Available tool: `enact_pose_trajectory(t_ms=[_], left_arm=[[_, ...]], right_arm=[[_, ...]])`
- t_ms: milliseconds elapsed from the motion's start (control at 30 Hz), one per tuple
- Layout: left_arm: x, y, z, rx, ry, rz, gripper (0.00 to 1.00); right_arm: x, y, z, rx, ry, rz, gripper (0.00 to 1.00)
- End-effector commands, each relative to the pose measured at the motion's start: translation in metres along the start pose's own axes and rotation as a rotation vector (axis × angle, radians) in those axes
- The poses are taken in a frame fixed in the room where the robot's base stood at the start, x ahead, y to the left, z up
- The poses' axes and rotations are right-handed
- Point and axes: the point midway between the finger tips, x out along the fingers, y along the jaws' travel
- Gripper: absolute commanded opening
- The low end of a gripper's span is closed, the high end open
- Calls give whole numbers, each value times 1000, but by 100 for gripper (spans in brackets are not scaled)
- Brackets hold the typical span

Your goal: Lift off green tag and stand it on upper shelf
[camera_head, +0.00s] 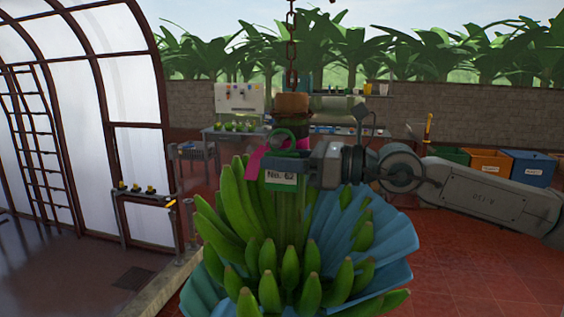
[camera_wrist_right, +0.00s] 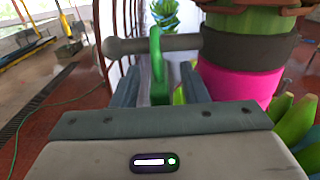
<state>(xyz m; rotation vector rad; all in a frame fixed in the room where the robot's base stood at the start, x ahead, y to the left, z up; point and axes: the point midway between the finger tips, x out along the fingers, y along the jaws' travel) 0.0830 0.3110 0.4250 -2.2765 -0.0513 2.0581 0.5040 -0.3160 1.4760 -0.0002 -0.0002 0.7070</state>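The green tag (camera_head: 281,178), with a white label reading "No. 62", hangs at the upper stem of a banana bunch. Its green loop (camera_wrist_right: 156,55) passes over a grey round-ended peg (camera_wrist_right: 130,45) in the right wrist view. My right gripper (camera_head: 300,163) is at the tag, and its fingers (camera_wrist_right: 158,85) stand on either side of it. I cannot tell whether they press on it. The peg still runs through the loop. A raised shelf (camera_head: 345,96) stands at the back; I cannot tell if it is the upper shelf meant. My left gripper is not in view.
The banana bunch (camera_head: 265,262), with blue wrapping (camera_head: 385,240), hangs from a chain (camera_head: 291,45) just below my right gripper. A pink band (camera_wrist_right: 240,86) circles the stem. A low stand (camera_head: 150,196) is at left. Coloured bins (camera_head: 490,161) are at right.

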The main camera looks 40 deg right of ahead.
Motion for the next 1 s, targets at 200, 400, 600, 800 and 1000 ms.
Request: enact_pose_trajectory(t_ms=[200,400,600,800,1000], left_arm=[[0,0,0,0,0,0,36],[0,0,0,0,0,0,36],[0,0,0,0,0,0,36],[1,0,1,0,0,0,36],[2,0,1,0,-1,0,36]], right_arm=[[0,0,0,0,0,0,16],[0,0,0,0,0,0,0],[0,0,0,0,0,0,0],[-1,-2,2,0,-1,-2,0],[-3,-5,6,0,-2,-3,0]])
